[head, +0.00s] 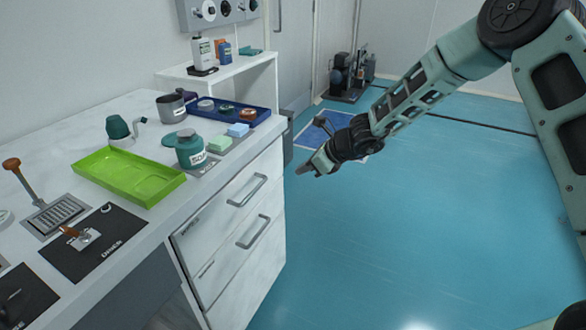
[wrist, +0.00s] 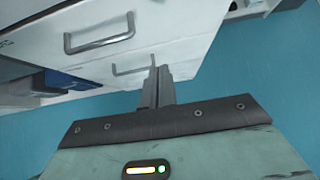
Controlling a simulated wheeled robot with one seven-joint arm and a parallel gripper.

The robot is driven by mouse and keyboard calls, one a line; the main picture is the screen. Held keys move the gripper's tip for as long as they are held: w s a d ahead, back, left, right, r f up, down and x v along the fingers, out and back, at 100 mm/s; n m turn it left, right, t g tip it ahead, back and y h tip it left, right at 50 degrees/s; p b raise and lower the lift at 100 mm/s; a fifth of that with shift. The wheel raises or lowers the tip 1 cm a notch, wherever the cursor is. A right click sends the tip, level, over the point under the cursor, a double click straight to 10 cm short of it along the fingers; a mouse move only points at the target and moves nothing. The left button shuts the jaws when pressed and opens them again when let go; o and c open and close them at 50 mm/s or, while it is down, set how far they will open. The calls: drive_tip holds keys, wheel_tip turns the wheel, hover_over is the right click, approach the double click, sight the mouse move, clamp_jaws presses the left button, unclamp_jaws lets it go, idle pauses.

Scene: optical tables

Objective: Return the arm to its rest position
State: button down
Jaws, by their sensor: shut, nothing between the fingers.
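My gripper (head: 308,168) hangs in the air to the right of the drawer cabinet, over the blue floor. My arm reaches to it from the upper right of the head view. In the wrist view my gripper (wrist: 161,72) has its fingers together with nothing between them. The white drawer front with its metal handles lies beyond the fingertips there, and I see no contact.
The white counter (head: 147,228) holds a green tray (head: 130,176), a teal jar (head: 190,150), a blue tray (head: 235,105) and a grey pot (head: 170,107). Drawer handles (head: 247,190) stick out from the cabinet. The blue floor (head: 400,230) is clear at the right.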

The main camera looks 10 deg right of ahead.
drive_tip(key=s+a+r+n+g+p, duration=0.25)
drive_tip(key=s+a+r+n, duration=0.25)
drive_tip(key=s+r+n, duration=0.45)
drive_tip(key=s+a+r+n+g+p, duration=0.25)
drive_tip(key=s+a+r+n, duration=0.35)
drive_tip(key=s, duration=0.6)
drive_tip(key=s+d+r+n+h+p, duration=0.2)
drive_tip(key=s+d+n, duration=0.3)
drive_tip(key=s+n, duration=0.3)
drive_tip(key=s+d+r+n+h+p, duration=0.2)
drive_tip(key=s+d+r+n+h, duration=0.2)
drive_tip(key=s+n, duration=0.5)
drive_tip(key=s+d+h, duration=0.1)
drive_tip(key=s+d, duration=0.1)
drive_tip(key=s, duration=0.1)
drive_tip(key=shift+s+g, duration=0.3)
drive_tip(key=shift+s, duration=0.05)
drive_tip(key=shift+r, duration=0.1)
